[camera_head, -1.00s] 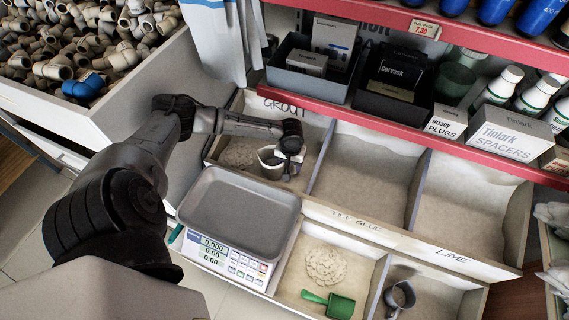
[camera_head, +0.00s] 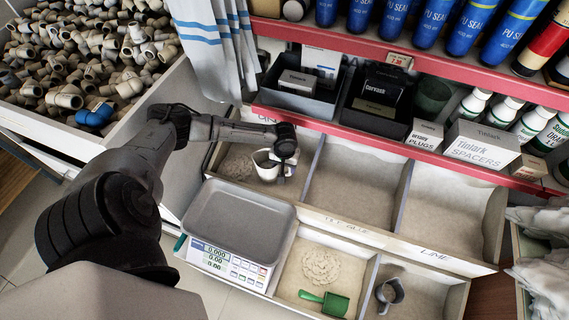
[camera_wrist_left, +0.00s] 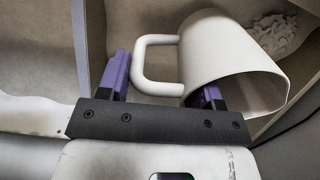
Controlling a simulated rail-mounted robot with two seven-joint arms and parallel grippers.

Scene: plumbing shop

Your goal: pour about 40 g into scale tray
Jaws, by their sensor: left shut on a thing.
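My left gripper (camera_head: 284,160) is shut on the handle of a white mug (camera_head: 264,167), inside or just above the grout bin at the back left. In the left wrist view the mug (camera_wrist_left: 225,62) lies between and beyond the purple fingers (camera_wrist_left: 165,85), its handle between them, looking tilted. I cannot tell how much is in the mug. A pale heap of grout (camera_head: 237,166) lies left of the mug and also shows in the wrist view (camera_wrist_left: 272,30). The grey scale tray (camera_head: 240,215) looks empty, in front of the bin; the scale display (camera_head: 214,256) seems to read zero. My right gripper is out of view.
Bins of powder (camera_head: 352,185) stand to the right, with a green scoop (camera_head: 326,303) and a grey mug (camera_head: 389,293) in the front ones. A red shelf edge (camera_head: 380,145) with boxes hangs behind. A cloth (camera_head: 208,45) hangs behind the grout bin.

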